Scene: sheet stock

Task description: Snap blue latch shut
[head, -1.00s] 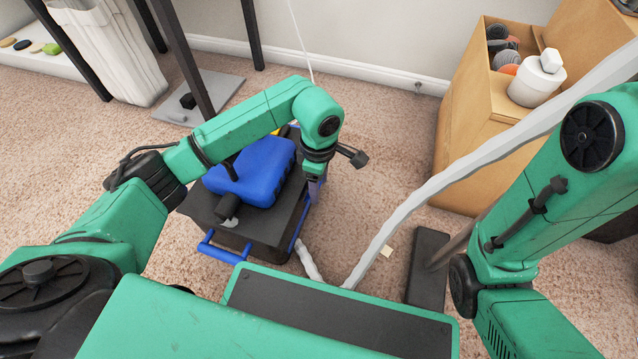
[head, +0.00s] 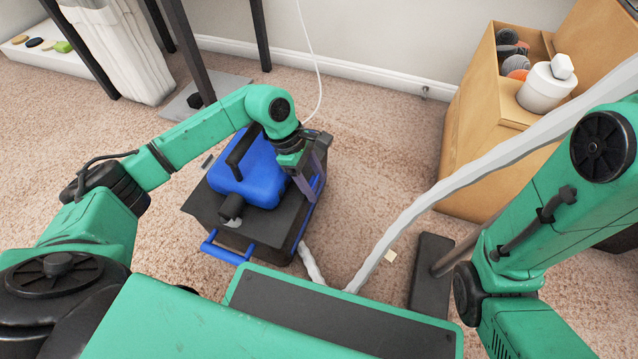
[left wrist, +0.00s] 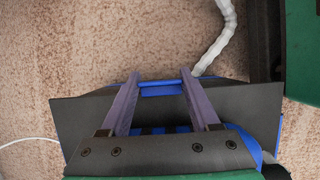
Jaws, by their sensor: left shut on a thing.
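A black box (head: 270,222) with blue trim and a blue front handle (head: 222,248) stands on the carpet. In the left wrist view, a blue latch (left wrist: 162,89) sits at the box's edge between the two fingers. My left gripper (head: 309,194) reaches down over the right side of the box. In the left wrist view, the left gripper (left wrist: 161,76) is shut on the latch, with a finger at each end of it. In the head view the fingers and arm hide most of the latch. My right arm shows at the right, but its gripper is out of view.
A blue case (head: 262,172) with a black handle lies on the box. A pale hose (head: 430,195) runs close to the box's right. A wooden cabinet (head: 478,150) with a white pot (head: 543,88) stands back right. Carpet behind the box is clear.

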